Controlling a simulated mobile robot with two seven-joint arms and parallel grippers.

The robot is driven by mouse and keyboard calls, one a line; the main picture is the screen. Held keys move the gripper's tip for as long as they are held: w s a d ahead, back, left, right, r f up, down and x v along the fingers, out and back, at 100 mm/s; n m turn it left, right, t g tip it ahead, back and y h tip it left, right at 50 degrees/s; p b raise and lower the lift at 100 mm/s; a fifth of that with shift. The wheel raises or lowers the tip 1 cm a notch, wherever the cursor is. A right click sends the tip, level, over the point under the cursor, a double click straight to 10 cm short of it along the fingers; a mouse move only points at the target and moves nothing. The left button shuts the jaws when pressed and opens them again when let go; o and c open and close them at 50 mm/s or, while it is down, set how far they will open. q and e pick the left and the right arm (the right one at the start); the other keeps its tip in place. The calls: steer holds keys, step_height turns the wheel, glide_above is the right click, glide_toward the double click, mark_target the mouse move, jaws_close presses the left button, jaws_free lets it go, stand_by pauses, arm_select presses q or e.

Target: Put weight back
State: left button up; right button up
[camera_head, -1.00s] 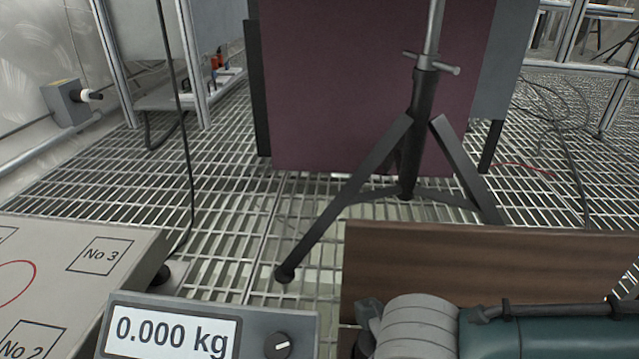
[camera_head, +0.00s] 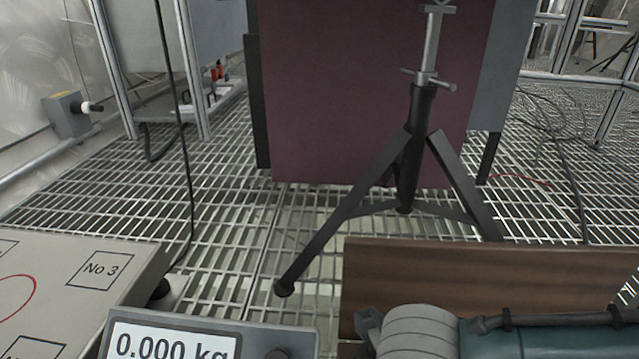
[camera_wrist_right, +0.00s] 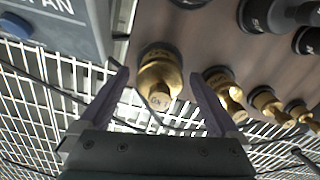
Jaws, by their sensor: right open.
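Several brass weights stand in a row on a brown board (camera_wrist_right: 200,32) in the right wrist view. The largest brass weight (camera_wrist_right: 160,80) is at the row's left end. A smaller brass weight (camera_wrist_right: 224,88) is just right of it. My right gripper (camera_wrist_right: 158,75) is open, its fingertips to either side of the largest weight in the picture; I cannot tell whether they touch it. The scale display (camera_head: 172,342) reads 0.000 kg in the head view. The scale platform (camera_head: 125,265) beside it has a No 3 square and part of a red circle. My left gripper is not in view.
Black weights (camera_wrist_right: 262,14) sit at the upper right of the right wrist view. A wooden panel (camera_head: 490,280) stands behind my arm in the head view. A black tripod (camera_head: 408,170) stands on the grating beyond it, before a maroon panel (camera_head: 340,90).

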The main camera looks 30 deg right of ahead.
step_height(320, 180, up, 10)
steer(key=p, duration=0.7)
steer(key=shift+r+p, duration=0.2)
steer(key=shift+p, duration=0.15)
steer(key=shift+r, duration=0.2)
steer(key=shift+s+a+r, duration=0.1)
steer(key=shift+a+r, duration=0.1)
steer(key=shift+a, duration=0.1)
steer(key=s+a+r+m+t+y, duration=0.25)
steer(key=a+r+m, duration=0.45)
steer(key=m, duration=0.7)
steer(key=s+d+r+m+h, duration=0.1)
steer(key=d+r+m, duration=0.2)
steer(key=d+m, duration=0.2)
steer(key=s+d+r+m+t+h, duration=0.1)
steer(key=d+r+m, duration=0.2)
steer(key=d+m, duration=0.3)
steer(key=m, duration=0.5)
steer(key=shift+s+r, duration=0.15)
steer(key=shift+r, duration=0.2)
steer(key=shift+d, duration=0.15)
